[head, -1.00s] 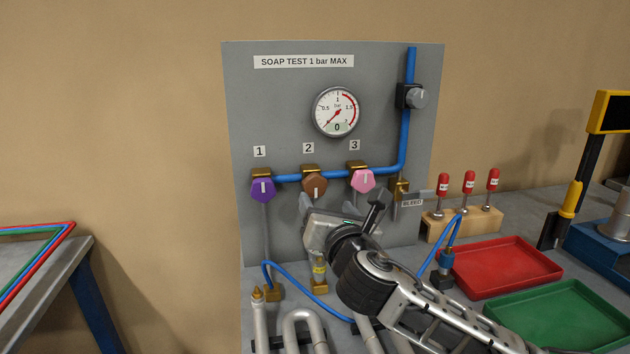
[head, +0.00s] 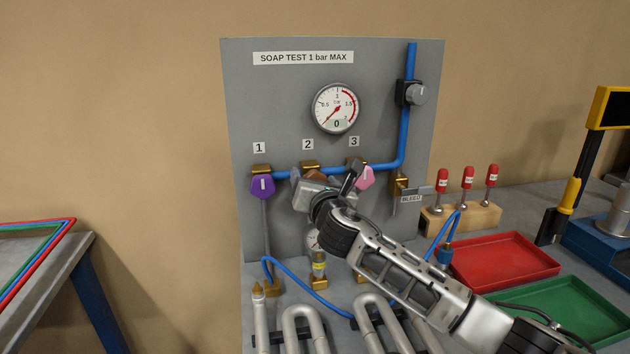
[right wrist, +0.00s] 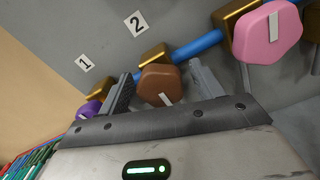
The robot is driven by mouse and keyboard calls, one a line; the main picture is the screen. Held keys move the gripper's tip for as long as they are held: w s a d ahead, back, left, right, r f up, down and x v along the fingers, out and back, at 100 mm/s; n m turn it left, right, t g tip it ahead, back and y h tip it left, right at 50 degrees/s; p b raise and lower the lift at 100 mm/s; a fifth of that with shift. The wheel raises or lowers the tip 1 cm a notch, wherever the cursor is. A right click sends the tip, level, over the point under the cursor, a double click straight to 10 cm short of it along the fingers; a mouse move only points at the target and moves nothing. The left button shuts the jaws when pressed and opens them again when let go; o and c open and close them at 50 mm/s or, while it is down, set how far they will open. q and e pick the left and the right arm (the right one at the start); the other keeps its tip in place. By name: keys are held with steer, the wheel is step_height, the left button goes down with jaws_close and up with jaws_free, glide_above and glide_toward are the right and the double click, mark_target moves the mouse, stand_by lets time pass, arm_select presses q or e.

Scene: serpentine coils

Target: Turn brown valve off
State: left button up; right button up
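The brown valve knob (head: 316,174) is under label 2 on the grey panel, mostly hidden by my right gripper (head: 318,181) in the head view. In the right wrist view the brown knob (right wrist: 160,82) shows with a white mark at its lower edge. My right gripper's fingers (right wrist: 160,70) are open, one on each side of the knob, with narrow gaps that make contact look absent. My left gripper is out of view.
A purple knob (head: 262,187) is at left and a pink knob (head: 367,177) close at right, partly behind my gripper. A blue pipe (head: 404,140) links the valves. A gauge (head: 336,108) reads 0. Bent grey tubes (head: 303,318) stand below.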

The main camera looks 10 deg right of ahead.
steer(key=c, duration=0.9)
steer(key=shift+o, duration=0.2)
